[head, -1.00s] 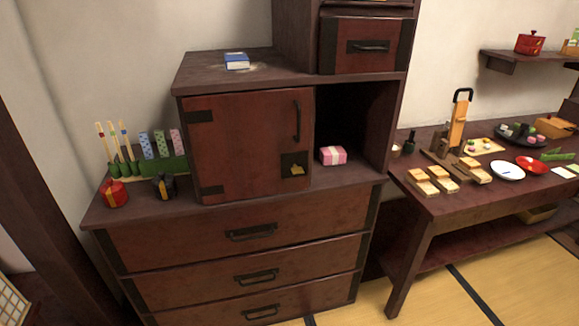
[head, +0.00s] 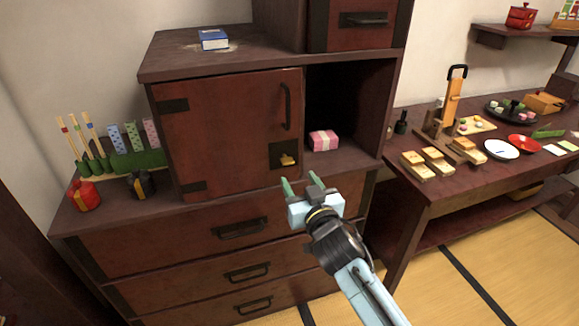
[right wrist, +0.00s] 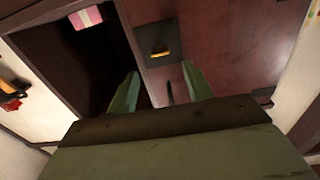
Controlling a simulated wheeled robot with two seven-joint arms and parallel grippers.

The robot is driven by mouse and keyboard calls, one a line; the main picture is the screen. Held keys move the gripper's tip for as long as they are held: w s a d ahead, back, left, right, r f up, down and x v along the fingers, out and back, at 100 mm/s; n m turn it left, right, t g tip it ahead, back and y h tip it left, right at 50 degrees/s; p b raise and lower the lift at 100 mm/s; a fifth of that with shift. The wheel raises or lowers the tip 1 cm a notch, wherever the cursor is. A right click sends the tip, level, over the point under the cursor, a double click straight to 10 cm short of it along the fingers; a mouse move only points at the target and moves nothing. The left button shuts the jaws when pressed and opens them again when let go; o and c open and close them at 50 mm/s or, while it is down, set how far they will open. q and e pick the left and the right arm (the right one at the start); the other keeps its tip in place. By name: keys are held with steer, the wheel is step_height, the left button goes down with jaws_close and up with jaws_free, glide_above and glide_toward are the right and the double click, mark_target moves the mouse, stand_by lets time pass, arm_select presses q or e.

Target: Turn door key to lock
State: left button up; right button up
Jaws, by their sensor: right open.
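The door key (head: 288,160) is a small yellow key on a black lock plate (head: 279,150) at the lower right of the red-brown cabinet door (head: 225,130). The door looks closed and has a black vertical handle (head: 286,107). In the right wrist view the key (right wrist: 160,53) shows as a yellow bar lying across the picture on the dark plate. My right gripper (head: 301,184) is open and empty, a little below and in front of the key, apart from it. Its green fingertips show in the right wrist view (right wrist: 160,92). My left gripper is not in view.
A pink wrapped box (head: 323,140) sits in the open compartment right of the door. Drawers with black handles (head: 241,229) lie below. A red container (head: 84,196) and a black one (head: 141,184) stand at left. A table (head: 437,181) with food stands at right.

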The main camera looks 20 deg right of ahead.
mark_target(286, 159)
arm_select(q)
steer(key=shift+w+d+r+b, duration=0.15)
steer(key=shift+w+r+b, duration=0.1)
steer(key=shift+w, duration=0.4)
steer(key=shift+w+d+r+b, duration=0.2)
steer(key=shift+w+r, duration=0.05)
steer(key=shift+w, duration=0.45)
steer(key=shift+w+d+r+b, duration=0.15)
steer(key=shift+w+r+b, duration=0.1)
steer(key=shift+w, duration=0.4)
arm_select(e)
steer(key=w, duration=0.7)
steer(key=shift+w+a, duration=0.15)
steer(key=shift+w, duration=0.2)
steer(key=c, duration=1)
